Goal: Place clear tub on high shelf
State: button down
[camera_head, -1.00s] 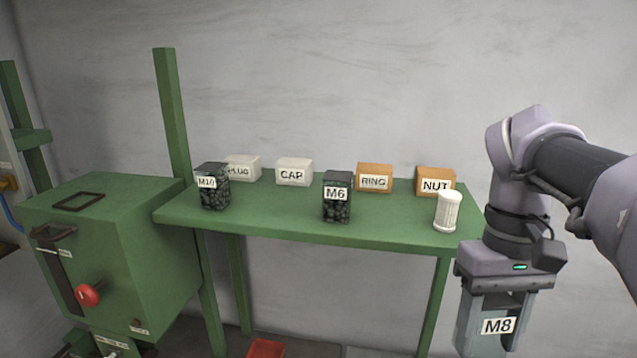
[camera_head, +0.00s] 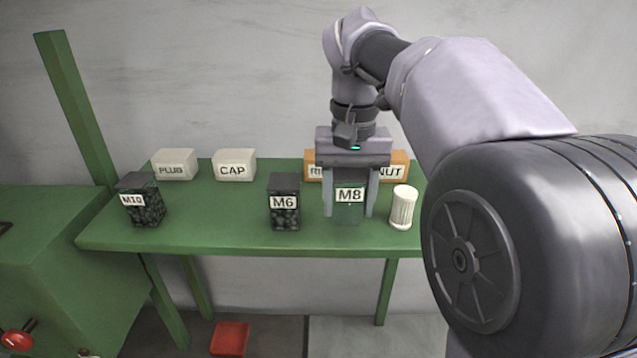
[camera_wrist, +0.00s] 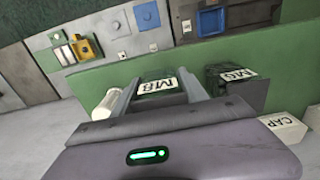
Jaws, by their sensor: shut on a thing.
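A clear tub labelled M8 (camera_head: 348,212) is between the two fingers of my gripper (camera_head: 350,208), which is shut on it. The tub is upright, at the green shelf (camera_head: 230,235), between the M6 tub and a white ribbed cylinder. I cannot tell whether its base touches the shelf. In the wrist view the M8 label (camera_wrist: 158,86) shows between my fingers (camera_wrist: 165,90). The dark-filled M6 tub (camera_head: 284,215) stands just left of it, and the similar M10 tub (camera_head: 145,208) stands at the shelf's left end.
The white ribbed cylinder (camera_head: 402,208) stands close to my right finger. Behind are white PLUG (camera_head: 175,160) and CAP (camera_head: 234,160) boxes and orange RING (camera_head: 312,160) and NUT (camera_head: 399,160) boxes, partly hidden by my gripper. A red tray (camera_head: 230,338) lies on the floor. Shelf between M10 and M6 is clear.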

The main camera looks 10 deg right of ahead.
aim_at(343, 216)
jog(key=shift+w+a+r, duration=0.15)
jog(key=shift+a, duration=0.15)
notch_tip(343, 216, down, 3)
jog(key=shift+f, duration=0.15)
jog(key=shift+w+f, duration=0.3)
jog(key=shift+w, duration=0.1)
jog(key=shift+s, duration=0.1)
jog(key=shift+s, duration=0.15)
jog(key=c, duration=0.9)
grip_release()
jog(key=o, duration=0.3)
